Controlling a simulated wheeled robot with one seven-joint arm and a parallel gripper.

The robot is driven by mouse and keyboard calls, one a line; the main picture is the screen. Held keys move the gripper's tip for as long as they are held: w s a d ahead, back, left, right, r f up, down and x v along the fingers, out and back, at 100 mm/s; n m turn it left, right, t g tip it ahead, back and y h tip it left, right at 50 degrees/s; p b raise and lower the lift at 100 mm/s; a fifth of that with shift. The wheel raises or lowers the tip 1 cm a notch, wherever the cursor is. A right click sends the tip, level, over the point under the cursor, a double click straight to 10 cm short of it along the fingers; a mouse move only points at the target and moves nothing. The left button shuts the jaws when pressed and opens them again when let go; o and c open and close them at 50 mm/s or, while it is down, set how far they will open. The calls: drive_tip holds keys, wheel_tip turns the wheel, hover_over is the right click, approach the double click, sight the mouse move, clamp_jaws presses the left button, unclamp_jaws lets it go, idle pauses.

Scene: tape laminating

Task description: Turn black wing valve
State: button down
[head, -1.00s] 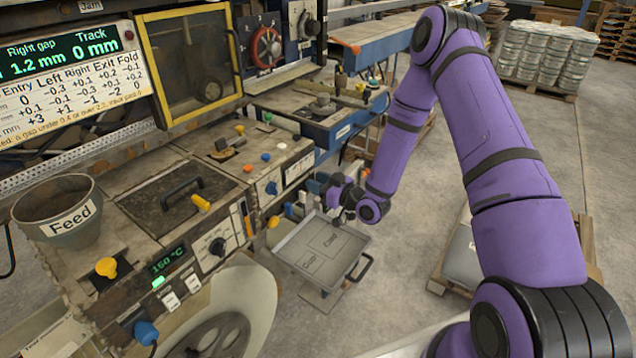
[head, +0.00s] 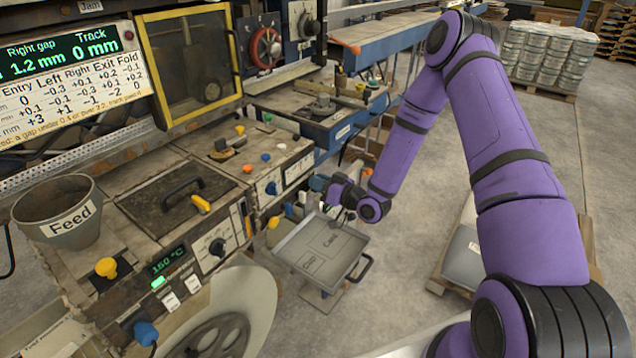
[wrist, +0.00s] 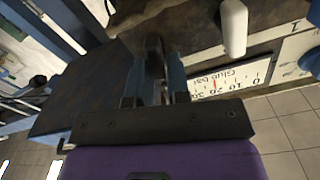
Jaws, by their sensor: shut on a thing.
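My gripper (wrist: 154,72) is at the machine's side in the wrist view, its two blue-grey fingers closed around a narrow dark piece (wrist: 153,48). This piece appears to be the black wing valve; the fingers hide much of it, and its turn angle cannot be read. A white gauge marked "Glue bar" (wrist: 232,80) is just right of the fingers, with a red mark on its scale. In the head view my gripper (head: 319,184) is small, beside the machine's front panel, and the valve cannot be made out there.
A white rounded handle (wrist: 234,28) hangs close to the right of my fingers. A grey tray (head: 293,246) sits just below my gripper in the head view. The feed funnel (head: 35,207) and black lid handle (head: 181,191) are farther left. Open floor lies to the right.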

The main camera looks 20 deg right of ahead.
drive_tip(key=shift+w+d+f+m, duration=0.1)
drive_tip(key=shift+d+f+m, duration=0.15)
drive_tip(key=shift+m, duration=2.25)
drive_tip(key=shift+w+d+f+m, duration=0.15)
drive_tip(key=shift+f+m, duration=0.25)
drive_tip(key=shift+m, duration=2.1)
drive_tip(key=shift+w+d+f+m, duration=0.15)
drive_tip(key=shift+f+m, duration=0.15)
drive_tip(key=shift+m, duration=2.2)
drive_tip(key=shift+s, duration=0.1)
drive_tip(key=c, duration=1.2)
unclamp_jaws()
drive_tip(key=shift+o, duration=0.2)
drive_tip(key=v, duration=1)
drive_tip(key=shift+s+d, duration=0.25)
drive_tip(key=shift+s, duration=0.05)
